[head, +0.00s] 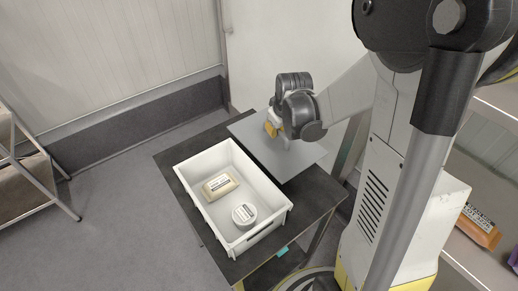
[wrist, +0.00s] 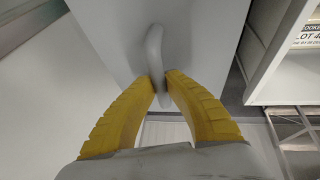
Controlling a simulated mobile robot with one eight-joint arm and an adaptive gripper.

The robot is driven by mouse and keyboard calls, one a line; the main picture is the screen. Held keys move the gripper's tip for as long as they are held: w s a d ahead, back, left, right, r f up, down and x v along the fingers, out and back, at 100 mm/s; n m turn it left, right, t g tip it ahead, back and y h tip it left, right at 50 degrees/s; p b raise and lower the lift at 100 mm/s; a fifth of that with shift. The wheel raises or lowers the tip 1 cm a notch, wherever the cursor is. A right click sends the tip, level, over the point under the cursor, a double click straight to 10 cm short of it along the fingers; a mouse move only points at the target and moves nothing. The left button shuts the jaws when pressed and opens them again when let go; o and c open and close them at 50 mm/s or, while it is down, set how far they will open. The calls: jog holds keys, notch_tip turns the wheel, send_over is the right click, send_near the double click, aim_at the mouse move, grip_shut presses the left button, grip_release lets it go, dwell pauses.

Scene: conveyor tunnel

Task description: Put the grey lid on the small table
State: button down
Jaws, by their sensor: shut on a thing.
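The grey lid (head: 250,126) is a flat rectangular plate at the back right part of the small dark table (head: 180,192) in the head view. Whether it touches the table top or hangs just above it, I cannot tell. My gripper (head: 275,132) is over the lid, with its yellow fingers pointing down. In the wrist view the fingers of my gripper (wrist: 160,84) are closed on the pale curved handle (wrist: 154,45) of the lid (wrist: 110,45). The head view partly hides the grip behind my wrist.
An open white crate (head: 222,146) stands on the table beside the lid. It holds a tan packet (head: 219,185) and a round labelled tin (head: 244,213). A shelf with an orange packet (head: 478,228) is at the right. A metal rack (head: 28,170) stands at the left.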

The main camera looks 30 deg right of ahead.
aim_at(263, 132)
jog(key=w+f, duration=0.1)
jog(key=w+a+f+b, duration=0.1)
jog(key=w, duration=0.1)
jog(key=w+a+f, duration=0.1)
jog(key=shift+w+a+f, duration=0.2)
jog(key=shift+w+a, duration=0.05)
jog(key=shift+w, duration=0.15)
jog(key=shift+f+b, duration=1)
jog(key=shift+f, duration=0.95)
jog(key=shift+f, duration=0.15)
jog(key=c, duration=1.6)
grip_release()
jog(key=shift+o, duration=0.3)
